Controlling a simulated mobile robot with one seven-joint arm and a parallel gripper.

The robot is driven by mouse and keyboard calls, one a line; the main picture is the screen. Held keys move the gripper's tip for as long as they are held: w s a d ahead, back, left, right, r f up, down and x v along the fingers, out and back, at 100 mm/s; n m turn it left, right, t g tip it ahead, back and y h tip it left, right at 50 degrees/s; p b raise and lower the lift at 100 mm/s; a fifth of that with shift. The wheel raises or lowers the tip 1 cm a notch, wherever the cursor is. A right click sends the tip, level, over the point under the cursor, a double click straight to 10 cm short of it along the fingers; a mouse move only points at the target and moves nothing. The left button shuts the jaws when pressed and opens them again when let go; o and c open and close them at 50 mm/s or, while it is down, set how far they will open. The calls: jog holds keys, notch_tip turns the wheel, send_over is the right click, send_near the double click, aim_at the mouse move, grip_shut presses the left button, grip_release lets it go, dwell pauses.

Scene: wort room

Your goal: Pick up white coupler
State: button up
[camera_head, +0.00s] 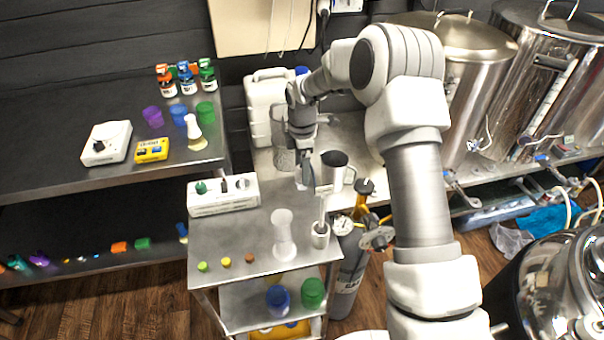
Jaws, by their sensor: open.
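A white rack or box (222,199) lies at the back left of the steel cart (258,242). Several small pieces stand on it: a green one (201,188), a dark one and a small pale one (242,184) at its right end. The pale piece may be the white coupler, but it is too small to tell. My gripper (304,184) points down near the back right of the cart, to the right of the rack and apart from it. Its jaws are open, and I see nothing between them.
A clear cylinder (284,236) and a white holder with a rod (320,236) stand in front. A white jug (268,107) is behind. Small coloured pieces (226,262) line the cart's front left, with free surface behind.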

jog(key=shift+f, duration=0.15)
jog(key=shift+c, duration=0.3)
grip_shut()
